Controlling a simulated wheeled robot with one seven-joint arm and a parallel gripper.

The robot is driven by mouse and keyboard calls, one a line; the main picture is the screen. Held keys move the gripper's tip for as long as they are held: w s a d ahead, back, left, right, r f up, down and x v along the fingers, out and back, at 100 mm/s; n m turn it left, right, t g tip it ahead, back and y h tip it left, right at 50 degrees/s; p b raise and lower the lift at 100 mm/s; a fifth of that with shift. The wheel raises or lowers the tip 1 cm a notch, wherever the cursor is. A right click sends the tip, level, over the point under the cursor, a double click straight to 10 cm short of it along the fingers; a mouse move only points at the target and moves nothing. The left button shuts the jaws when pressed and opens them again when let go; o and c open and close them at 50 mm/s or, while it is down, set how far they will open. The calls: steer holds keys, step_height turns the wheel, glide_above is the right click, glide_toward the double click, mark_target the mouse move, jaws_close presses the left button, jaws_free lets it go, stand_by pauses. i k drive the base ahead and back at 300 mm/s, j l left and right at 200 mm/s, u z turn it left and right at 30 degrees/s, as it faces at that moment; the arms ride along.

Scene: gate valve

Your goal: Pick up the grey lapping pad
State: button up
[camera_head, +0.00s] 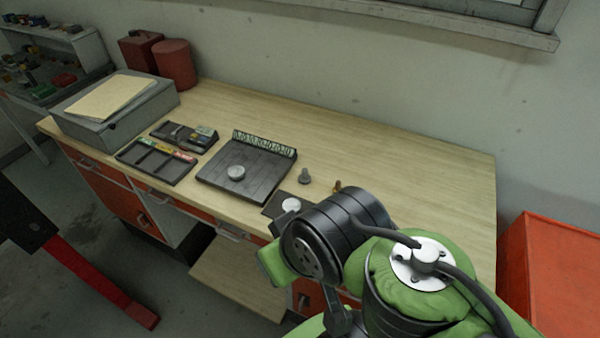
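A round grey disc (236,173) lies on a dark, grid-lined square plate (215,178) on the wooden bench; it looks like the grey lapping pad. A second, paler round disc (291,204) lies on a small dark mat (273,207) near the bench's front edge, partly behind my arm. I cannot tell for certain which disc is the pad. Both discs rest flat with nothing holding them. My arm fills the lower right, in front of the bench; its fingers cannot be made out.
A strip with a green-and-white pattern (264,143) stands along the plate's back edge. A small grey knob-like part (305,176) stands right of it. Dark trays (154,163) sit left, beside a grey box (115,112). The bench top (420,165) is clear at back right.

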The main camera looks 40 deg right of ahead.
mark_target(304, 178)
steer(key=z, duration=1.45)
